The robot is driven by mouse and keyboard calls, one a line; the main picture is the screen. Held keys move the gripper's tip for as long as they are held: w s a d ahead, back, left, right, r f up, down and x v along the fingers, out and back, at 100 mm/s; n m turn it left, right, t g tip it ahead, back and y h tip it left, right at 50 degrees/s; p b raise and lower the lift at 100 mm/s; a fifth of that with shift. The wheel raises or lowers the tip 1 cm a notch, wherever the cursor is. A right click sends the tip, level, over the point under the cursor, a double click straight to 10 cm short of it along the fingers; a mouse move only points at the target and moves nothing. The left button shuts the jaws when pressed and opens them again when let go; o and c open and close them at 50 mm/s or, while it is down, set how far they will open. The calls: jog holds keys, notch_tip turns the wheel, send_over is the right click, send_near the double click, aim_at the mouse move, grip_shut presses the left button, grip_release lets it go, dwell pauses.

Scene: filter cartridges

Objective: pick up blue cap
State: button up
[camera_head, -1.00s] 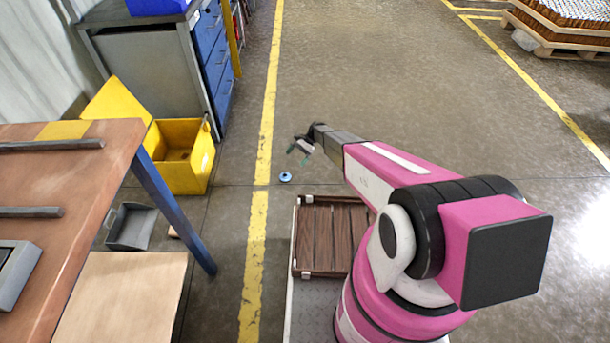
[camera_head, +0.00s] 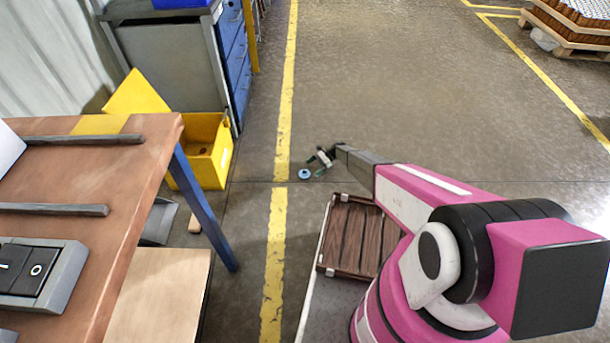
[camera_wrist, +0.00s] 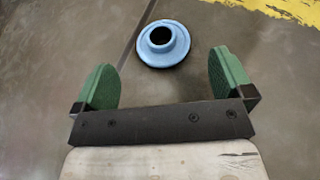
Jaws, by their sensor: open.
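The blue cap (camera_head: 304,174) lies on the floor just right of the yellow line in the head view. In the wrist view the blue cap (camera_wrist: 163,43) is a round, flanged piece with a dark hole in its middle. My gripper (camera_head: 321,161) is just right of the cap in the head view. In the wrist view my gripper (camera_wrist: 163,78) is open, its green pads wide apart and nothing between them. The cap is beyond the fingertips, roughly centred between them, and apart from both.
A brown slatted wooden crate (camera_head: 352,228) sits close to my arm. A yellow line (camera_head: 273,255) runs along the floor. A yellow bin (camera_head: 205,150) and a workbench (camera_head: 128,182) stand at left. The floor around the cap is clear.

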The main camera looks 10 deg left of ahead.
aim_at(305, 172)
jog(key=x, duration=0.5)
jog(key=shift+a+r, duration=0.25)
jog(key=c, duration=1)
